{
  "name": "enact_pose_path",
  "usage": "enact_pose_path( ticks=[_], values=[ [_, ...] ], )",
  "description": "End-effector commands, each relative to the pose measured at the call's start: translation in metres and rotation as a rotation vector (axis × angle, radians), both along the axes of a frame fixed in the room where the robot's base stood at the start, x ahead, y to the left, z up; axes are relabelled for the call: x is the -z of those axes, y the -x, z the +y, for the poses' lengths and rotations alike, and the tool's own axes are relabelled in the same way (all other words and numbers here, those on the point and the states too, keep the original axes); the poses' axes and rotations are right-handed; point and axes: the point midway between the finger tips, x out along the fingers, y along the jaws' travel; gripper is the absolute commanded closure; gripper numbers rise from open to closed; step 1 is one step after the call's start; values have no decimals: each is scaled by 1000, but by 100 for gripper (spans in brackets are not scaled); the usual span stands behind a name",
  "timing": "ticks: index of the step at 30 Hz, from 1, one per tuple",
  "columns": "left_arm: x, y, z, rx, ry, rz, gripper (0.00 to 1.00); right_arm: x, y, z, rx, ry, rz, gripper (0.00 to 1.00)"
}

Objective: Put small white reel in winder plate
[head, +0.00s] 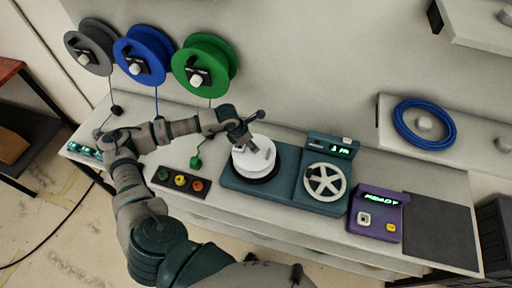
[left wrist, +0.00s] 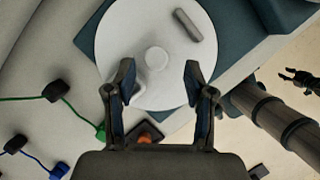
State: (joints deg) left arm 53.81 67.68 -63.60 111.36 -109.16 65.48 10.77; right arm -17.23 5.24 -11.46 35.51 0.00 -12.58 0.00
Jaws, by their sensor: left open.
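The small white reel (head: 262,160) is over the black round winder plate (head: 262,179) at the left end of the teal winder (head: 238,188). It covers most of the plate; I cannot tell whether it is fully seated. In the left wrist view the reel (left wrist: 140,32) is a wide white disc with a round centre hub and a grey bar. My left gripper (head: 246,146) is over the reel's near-left part, its fingers (left wrist: 157,82) apart on either side below the hub. My right gripper (left wrist: 299,80) is small and dark at the right edge of the left wrist view, away from the reel.
Grey, blue (head: 146,55) and green (head: 204,66) spools hang on the wall with cords. A button panel (head: 180,182) is left of the winder. A spoked wheel (head: 325,181) and purple box (head: 376,215) are to the right. A blue coil (head: 424,124) lies on the right shelf.

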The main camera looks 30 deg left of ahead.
Motion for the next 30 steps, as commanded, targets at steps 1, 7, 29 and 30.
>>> enact_pose_path(
  ticks=[1,7,29,30],
  values=[
    [-11,4,3,0,-2,-3,46,3,0,1,0,-1,0,60],
    [-47,16,9,0,-2,-2,46,7,0,10,4,-13,0,60],
    [-65,23,12,1,0,0,46,8,0,4,3,-4,0,60],
    [-64,23,9,5,7,1,46,9,-1,4,3,-4,0,60]
  ],
)
